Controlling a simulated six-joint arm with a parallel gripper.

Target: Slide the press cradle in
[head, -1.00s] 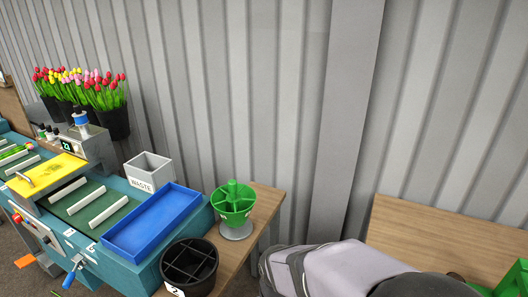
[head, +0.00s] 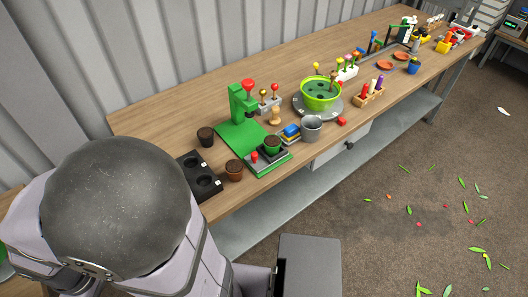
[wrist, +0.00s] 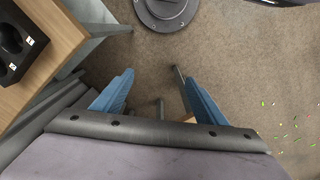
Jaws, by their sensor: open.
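The green press (head: 238,125) stands on the wooden bench in the head view, with a red knob on its upright.
A black tray with round holes (head: 204,178) and a brown pot (head: 234,170) are left of the cradle. Open floor lies in front of the bench.

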